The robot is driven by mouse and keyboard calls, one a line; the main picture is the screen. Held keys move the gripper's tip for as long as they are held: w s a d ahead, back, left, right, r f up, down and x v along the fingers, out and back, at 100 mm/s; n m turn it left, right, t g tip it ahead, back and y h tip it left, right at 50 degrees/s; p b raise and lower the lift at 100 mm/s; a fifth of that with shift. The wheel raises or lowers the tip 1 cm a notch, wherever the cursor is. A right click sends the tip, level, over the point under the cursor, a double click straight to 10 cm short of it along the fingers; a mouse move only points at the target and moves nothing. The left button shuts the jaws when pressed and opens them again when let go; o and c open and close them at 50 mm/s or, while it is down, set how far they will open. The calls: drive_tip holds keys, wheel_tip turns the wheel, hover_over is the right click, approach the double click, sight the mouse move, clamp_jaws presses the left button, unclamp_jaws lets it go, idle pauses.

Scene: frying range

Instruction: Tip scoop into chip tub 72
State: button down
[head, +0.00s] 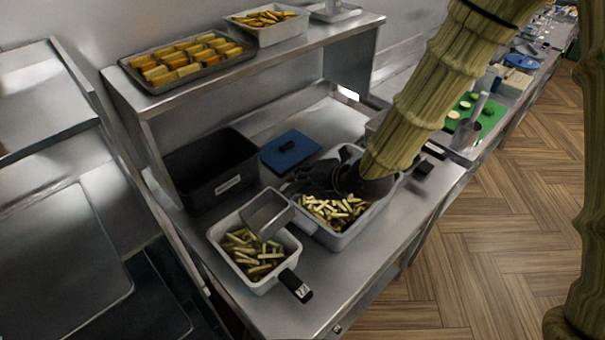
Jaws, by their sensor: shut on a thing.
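A white tub of cut chips (216,238) stands at the front left of the steel bench. A black tag (296,286) is at its front right corner; its number is too small to read surely. The metal scoop (268,212) is tilted over this tub's back right rim, its lower edge close above the chips. My dark gripper (312,184) is over the neighbouring larger white tub of chips (338,241), shut on the scoop. The scoop's handle and my fingertips are mostly hidden in the dark shapes there.
A black bin (211,172) and a blue lidded item (290,150) stand behind the tubs. A raised shelf (190,90) carries a tray of chips (150,85) and a white tub (264,32). A green board (476,116) lies on the right.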

drive_tip(key=shift+d+f, duration=0.1)
drive_tip(key=shift+f, duration=0.1)
drive_tip(key=shift+w+d+f+m+g+y+p, duration=0.15)
drive_tip(key=shift+w+d+f+m+g+p, duration=0.05)
drive_tip(key=shift+w+p, duration=0.3)
drive_tip(key=shift+w+d+f+m+g+y+p, duration=0.15)
drive_tip(key=shift+w+m+g+p, duration=0.05)
drive_tip(key=shift+w+p, duration=0.2)
drive_tip(key=shift+r, duration=0.6)
drive_tip(key=shift+s, duration=0.1)
